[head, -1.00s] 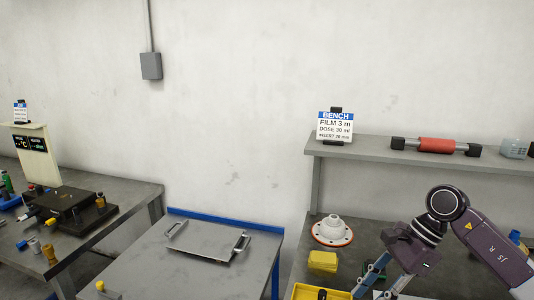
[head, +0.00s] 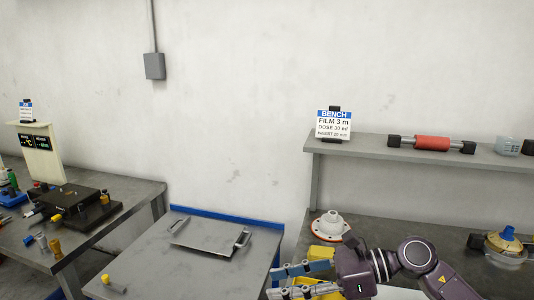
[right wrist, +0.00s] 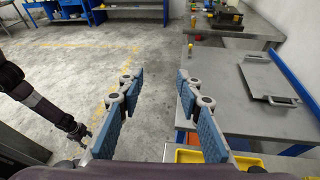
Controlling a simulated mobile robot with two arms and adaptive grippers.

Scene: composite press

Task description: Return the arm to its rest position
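My right arm comes in from the lower right in the head view. Its gripper (head: 272,281) points left over the front left part of the bench, in front of the white flanged part (head: 329,225). In the right wrist view its two blue-padded fingers (right wrist: 158,82) stand apart with nothing between them, so it is open and empty. A dark arm at the left of the right wrist view looks like my left one. Its gripper end (right wrist: 80,133) is small, and its finger state is unclear. My left gripper is not in the head view.
A grey table (head: 150,262) with a flat handled plate (head: 208,237) stands left of the bench. A yellow tray (right wrist: 190,157) lies below my right fingers. A shelf (head: 370,149) holds a red roller (head: 432,143). The floor (right wrist: 60,70) shows clear space.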

